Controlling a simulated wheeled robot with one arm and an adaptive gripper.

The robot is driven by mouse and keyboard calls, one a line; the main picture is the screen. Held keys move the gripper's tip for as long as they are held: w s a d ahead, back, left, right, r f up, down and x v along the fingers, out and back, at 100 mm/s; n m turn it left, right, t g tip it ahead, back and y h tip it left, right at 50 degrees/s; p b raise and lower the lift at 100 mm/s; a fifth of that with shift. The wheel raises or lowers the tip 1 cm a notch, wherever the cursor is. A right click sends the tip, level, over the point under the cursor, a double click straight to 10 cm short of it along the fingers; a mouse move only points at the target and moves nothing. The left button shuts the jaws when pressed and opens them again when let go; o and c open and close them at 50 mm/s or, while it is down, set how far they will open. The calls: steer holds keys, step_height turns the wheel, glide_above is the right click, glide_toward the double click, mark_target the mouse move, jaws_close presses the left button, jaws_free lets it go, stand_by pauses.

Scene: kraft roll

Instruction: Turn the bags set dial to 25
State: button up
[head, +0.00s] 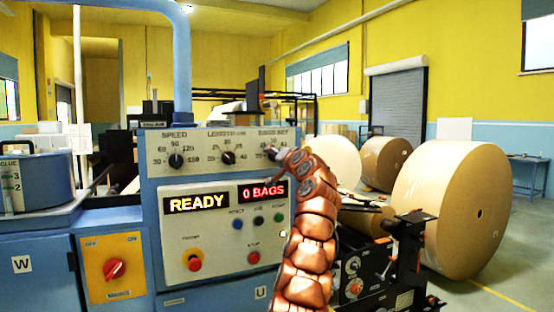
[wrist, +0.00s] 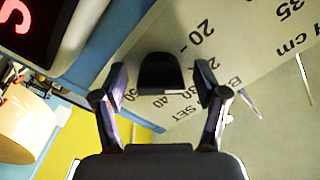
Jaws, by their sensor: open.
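The control panel (head: 216,140) has a row of three black dials marked speed, length and bags set. In the wrist view the dark knob of the bags set dial (wrist: 160,70) stands between the two fingers of my gripper (wrist: 162,82). The fingers are open, one on each side, with a visible gap to the knob. Numbers 20, 30, 40 and 50 show around it, tilted. I cannot tell which number its pointer faces.
The speed dial (head: 176,161) and length dial (head: 228,158) sit to the left. Displays below read READY (head: 196,204) and 0 BAGS (head: 263,191). Push buttons, a red stop button (head: 254,258) and a red mains switch (head: 115,268) are lower down. Large paper rolls (head: 450,209) stand at right.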

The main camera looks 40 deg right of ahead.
steer(key=shift+s+a, duration=0.1)
steer(key=shift+s+a+r, duration=0.1)
steer(key=shift+s+a, duration=0.05)
steer(key=shift+s, duration=0.2)
steer(key=v, duration=1.1)
stand_by(0.4)
